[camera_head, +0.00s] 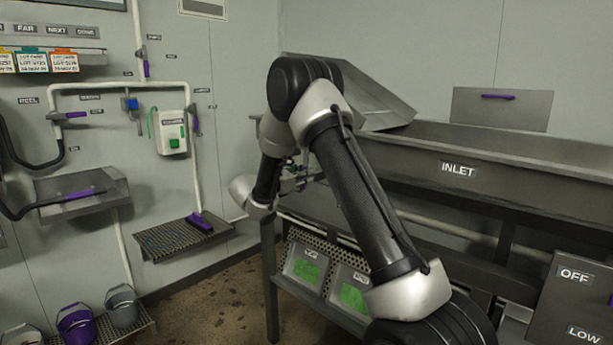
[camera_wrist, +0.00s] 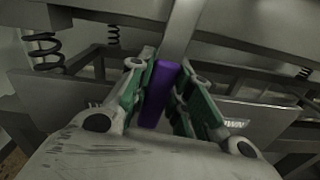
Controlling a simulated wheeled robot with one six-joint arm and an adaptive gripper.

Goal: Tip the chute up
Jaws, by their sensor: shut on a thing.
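The chute (camera_head: 385,100) looks like the grey sheet-metal tray at the back, behind my arm in the head view. It slopes, and its right lip is by the trough marked INLET (camera_head: 540,170). My gripper (camera_wrist: 170,72) is shut on a purple handle (camera_wrist: 159,98) in the wrist view, one green-padded finger on each side. The handle hangs in front of a grey metal bar under a metal body. In the head view my arm hides most of the gripper and handle. I cannot see how the handle joins the chute.
Coil springs (camera_wrist: 46,50) and grey frame bars surround the gripper. A lower shelf holds bins with green contents (camera_head: 306,268). A panel marked OFF and LOW (camera_head: 574,300) stands at the right. Buckets (camera_head: 77,325) stand at lower left. The floor (camera_head: 215,305) between is clear.

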